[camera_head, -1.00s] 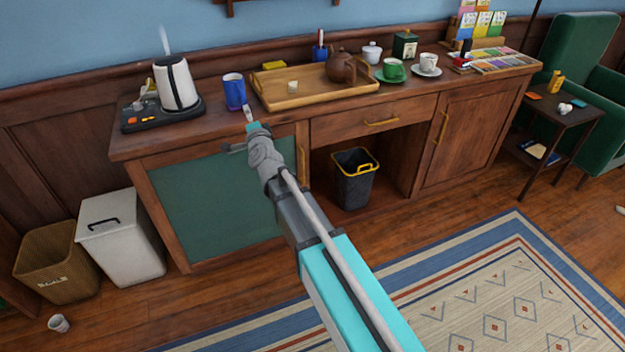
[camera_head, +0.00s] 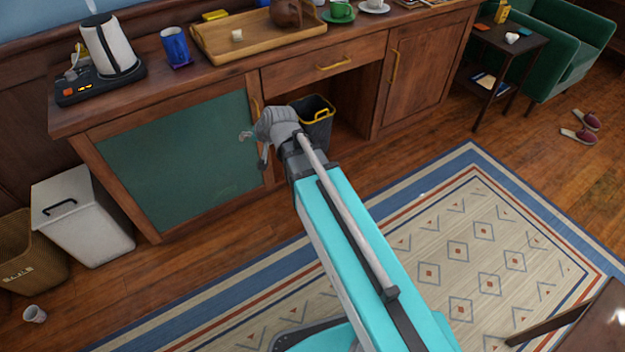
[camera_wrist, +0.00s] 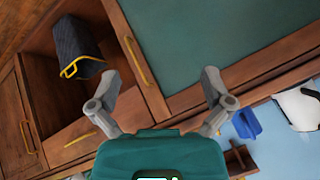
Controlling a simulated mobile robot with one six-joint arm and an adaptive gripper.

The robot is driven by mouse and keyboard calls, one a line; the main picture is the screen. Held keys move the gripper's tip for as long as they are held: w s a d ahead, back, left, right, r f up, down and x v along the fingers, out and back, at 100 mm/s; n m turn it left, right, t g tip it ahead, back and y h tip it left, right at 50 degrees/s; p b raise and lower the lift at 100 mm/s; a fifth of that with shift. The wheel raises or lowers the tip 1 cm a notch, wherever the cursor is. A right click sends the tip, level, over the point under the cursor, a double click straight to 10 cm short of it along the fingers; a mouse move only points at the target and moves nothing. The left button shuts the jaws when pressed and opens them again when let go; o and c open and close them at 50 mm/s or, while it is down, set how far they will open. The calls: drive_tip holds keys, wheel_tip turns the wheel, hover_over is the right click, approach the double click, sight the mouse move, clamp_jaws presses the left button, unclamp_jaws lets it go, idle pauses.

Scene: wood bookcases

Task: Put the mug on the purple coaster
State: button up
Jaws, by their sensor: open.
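The blue mug (camera_head: 175,46) stands upright on the sideboard, between the kettle and the wooden tray. A small purple edge, the purple coaster (camera_head: 181,66), shows under its base; the rest of the coaster is hidden by the mug. The mug also appears in the wrist view (camera_wrist: 246,124), at the right. My gripper (camera_wrist: 160,84) is open, with nothing between its fingers. In the head view it is in front of the green cabinet panel, below the counter and apart from the mug.
A kettle on its base (camera_head: 104,52) is left of the mug, and the wooden tray (camera_head: 262,50) is to its right. The cabinet's green panel (camera_head: 175,155) and a black bin (camera_head: 318,130) are near my gripper. A patterned rug (camera_head: 450,260) covers the floor.

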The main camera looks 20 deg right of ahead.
drive_tip(key=s+d+f+n+g+h, duration=0.1)
drive_tip(key=s+d+f+g+h, duration=0.1)
drive_tip(key=s+d, duration=0.4)
drive_tip(key=s+d+f+n+g+h, duration=0.1)
drive_tip(key=s+d+f+g, duration=0.1)
drive_tip(key=s+d+g, duration=0.3)
drive_tip(key=s+d, duration=0.1)
drive_tip(key=s, duration=0.3)
drive_tip(key=shift+s+d+f+h, duration=0.2)
drive_tip(key=shift+s+d+h, duration=0.05)
drive_tip(key=shift+s+h, duration=0.15)
